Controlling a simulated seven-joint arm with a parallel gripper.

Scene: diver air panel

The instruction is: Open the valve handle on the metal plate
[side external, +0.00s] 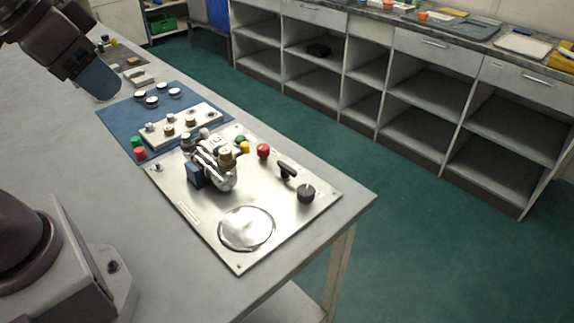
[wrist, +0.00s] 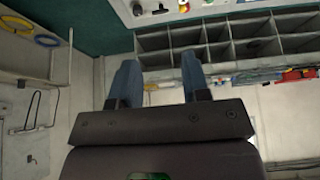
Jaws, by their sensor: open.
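The metal plate (side external: 205,210) lies flat near the front end of the grey bench. A black lever handle (side external: 288,168) stands near its right edge, and a black round knob (side external: 306,194) sits beside it. A silver valve assembly (side external: 215,165) with brass and blue parts rises from the plate's left part. I cannot tell for certain which is the valve handle. My gripper (side external: 100,85) is up at the far left, well away from the plate. In the wrist view my gripper (wrist: 160,80) shows two blue fingers wide apart with nothing between. Part of the plate shows at the top edge.
Open shelves (side external: 420,90) line the far side. The air above the plate is clear.

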